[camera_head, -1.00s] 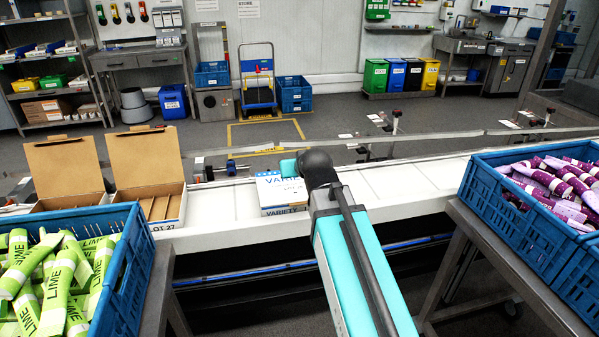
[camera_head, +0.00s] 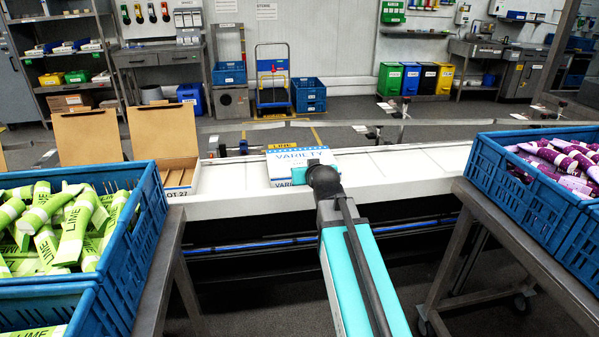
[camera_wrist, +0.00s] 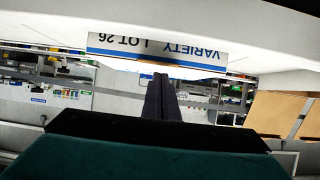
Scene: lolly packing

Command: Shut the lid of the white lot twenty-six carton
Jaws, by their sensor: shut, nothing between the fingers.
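The white lot twenty-six carton (camera_head: 285,170) stands on the white bench, with a blue VARIETY band on its top. Its lid (camera_head: 302,155) looks down flat over it; whether it is fully seated I cannot tell. In the wrist view, the carton's front face (camera_wrist: 155,48) shows upside down, reading VARIETY LOT 26. My gripper (camera_wrist: 161,75) is shut and empty, its fingertips at that face in the picture; I cannot tell whether they touch. In the head view my wrist is at the carton's front right and the fingers are hidden.
A blue crate of lime packs (camera_head: 150,215) is at front left, and a blue crate of purple packs (camera_head: 500,172) at right. The bench (camera_head: 410,165) right of the carton is clear.

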